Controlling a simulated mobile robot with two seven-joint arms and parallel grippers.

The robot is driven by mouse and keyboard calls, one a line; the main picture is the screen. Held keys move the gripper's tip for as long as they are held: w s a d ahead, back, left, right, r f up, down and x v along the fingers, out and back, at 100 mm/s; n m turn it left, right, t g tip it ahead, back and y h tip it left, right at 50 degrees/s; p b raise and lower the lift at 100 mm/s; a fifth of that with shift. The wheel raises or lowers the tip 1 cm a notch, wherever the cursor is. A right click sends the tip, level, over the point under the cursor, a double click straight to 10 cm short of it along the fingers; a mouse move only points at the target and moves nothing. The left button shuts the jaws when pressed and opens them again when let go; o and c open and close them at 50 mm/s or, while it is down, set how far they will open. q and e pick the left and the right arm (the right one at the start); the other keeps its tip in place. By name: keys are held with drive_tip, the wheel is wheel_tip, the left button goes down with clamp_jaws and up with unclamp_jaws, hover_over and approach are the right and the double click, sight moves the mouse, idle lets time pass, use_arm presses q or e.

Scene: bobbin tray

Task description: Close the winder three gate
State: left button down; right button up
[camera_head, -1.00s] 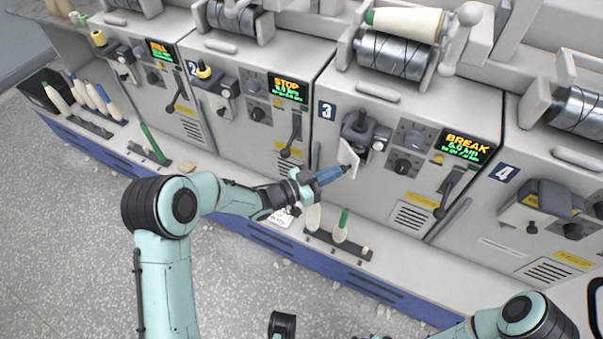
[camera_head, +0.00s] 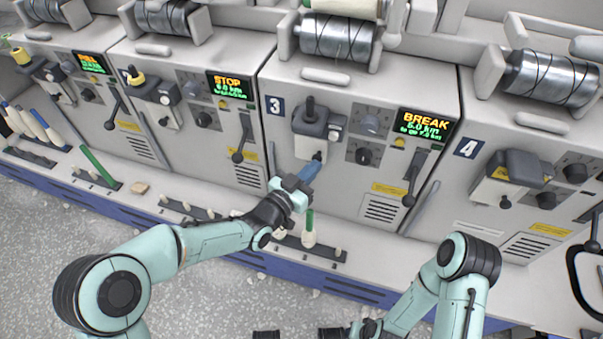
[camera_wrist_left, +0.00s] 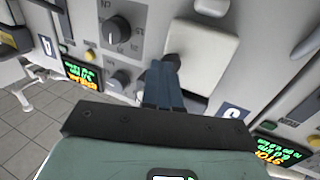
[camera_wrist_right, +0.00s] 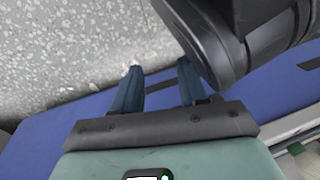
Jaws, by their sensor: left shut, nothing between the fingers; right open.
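Winder three is the panel with the "3" plate (camera_head: 275,105) and the BREAK display (camera_head: 424,124). Its gate, a pale plate (camera_head: 304,147), lies below the dark knobbed head (camera_head: 310,118), close to flat against the front. In the left wrist view the gate (camera_wrist_left: 203,52) is a cream plate just beyond the fingertips. My left gripper (camera_head: 317,160) is shut and empty, its tips at the gate's edge, seemingly touching it. In the right wrist view my right gripper (camera_wrist_right: 158,78) is open and empty, low by the blue base and floor.
Winder four (camera_head: 468,147) stands to the right and the STOP winder (camera_head: 234,85) to the left. A dark lever (camera_head: 411,178) hangs under the BREAK display. The speckled floor in front is clear.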

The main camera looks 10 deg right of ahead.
use_arm(q)
drive_tip(key=shift+w+d, duration=0.1)
drive_tip(key=shift+d, duration=0.2)
use_arm(e)
drive_tip(key=shift+s+d+f, duration=0.1)
drive_tip(key=shift+s+f, duration=0.35)
drive_tip(key=shift+s, duration=0.2)
use_arm(q)
drive_tip(key=shift+r, duration=0.1)
